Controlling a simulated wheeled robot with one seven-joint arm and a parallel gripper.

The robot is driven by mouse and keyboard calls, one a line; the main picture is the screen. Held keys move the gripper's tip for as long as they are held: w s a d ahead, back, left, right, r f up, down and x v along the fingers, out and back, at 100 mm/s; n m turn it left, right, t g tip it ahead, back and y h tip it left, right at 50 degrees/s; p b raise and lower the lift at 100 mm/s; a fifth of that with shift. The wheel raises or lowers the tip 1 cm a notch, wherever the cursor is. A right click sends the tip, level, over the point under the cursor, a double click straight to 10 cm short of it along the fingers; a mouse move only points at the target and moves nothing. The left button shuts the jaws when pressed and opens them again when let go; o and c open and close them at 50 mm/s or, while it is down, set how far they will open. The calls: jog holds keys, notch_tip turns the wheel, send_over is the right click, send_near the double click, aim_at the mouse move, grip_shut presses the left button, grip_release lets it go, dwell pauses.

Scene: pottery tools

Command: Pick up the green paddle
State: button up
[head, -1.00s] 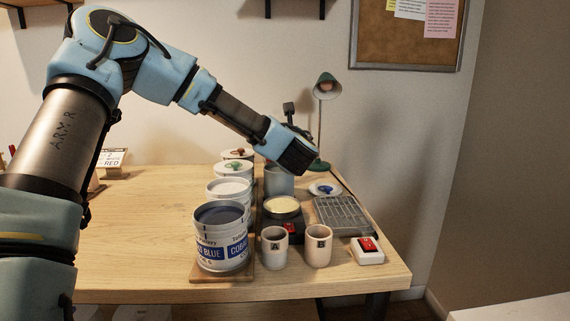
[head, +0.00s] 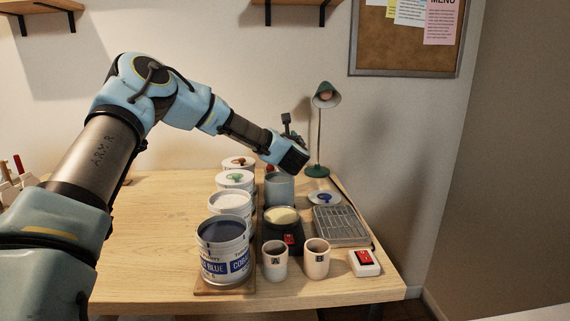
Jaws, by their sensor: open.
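The green paddle seems to be the small green shape (head: 236,181) on the white lid of a tub in the row at the middle of the table. It is too small to make out fully. My gripper (head: 291,157) is up and to the right of it, over the grey-blue container (head: 279,190), and apart from the green shape. Its fingers are mostly hidden behind its dark body, and I see nothing held.
A red shape (head: 238,162) lies on the tub behind, and a blue one (head: 325,198) on a lid at right.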

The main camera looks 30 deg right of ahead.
grip_shut()
dwell(0.3)
dwell(1.1)
